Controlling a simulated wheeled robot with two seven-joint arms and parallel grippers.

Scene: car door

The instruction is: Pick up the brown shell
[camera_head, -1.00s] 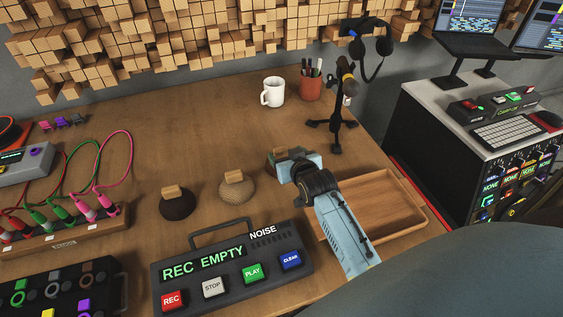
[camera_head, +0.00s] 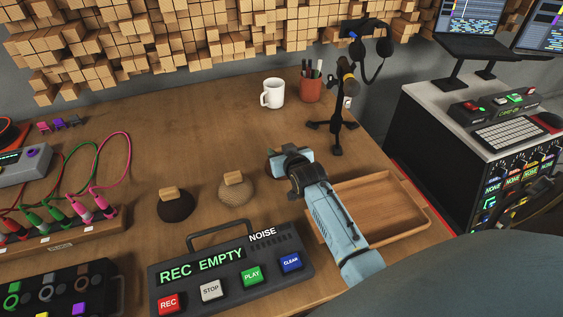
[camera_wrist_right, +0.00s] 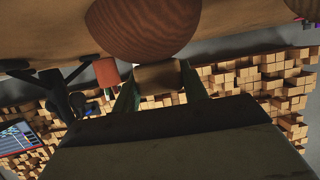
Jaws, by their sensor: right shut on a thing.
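The brown shell (camera_wrist_right: 145,28) is a rounded wood-grained dome with a small wooden block handle (camera_wrist_right: 160,76) in the right wrist view. In the head view only a sliver of the brown shell (camera_head: 273,165) shows behind my right gripper (camera_head: 289,157). My right gripper is shut on the block handle, with a finger on each side of it. I cannot tell whether the shell touches the table. A tan woven shell (camera_head: 237,192) and a dark shell (camera_head: 176,208), each with a block on top, stand to the left. My left gripper is not in view.
A wooden tray (camera_head: 407,193) lies right of my right arm. A recorder box (camera_head: 215,240) reading "REC EMPTY" is in front of the shells. A white mug (camera_head: 272,93), a pen cup (camera_head: 311,88) and a black stand (camera_head: 337,130) are behind. The table's middle is clear.

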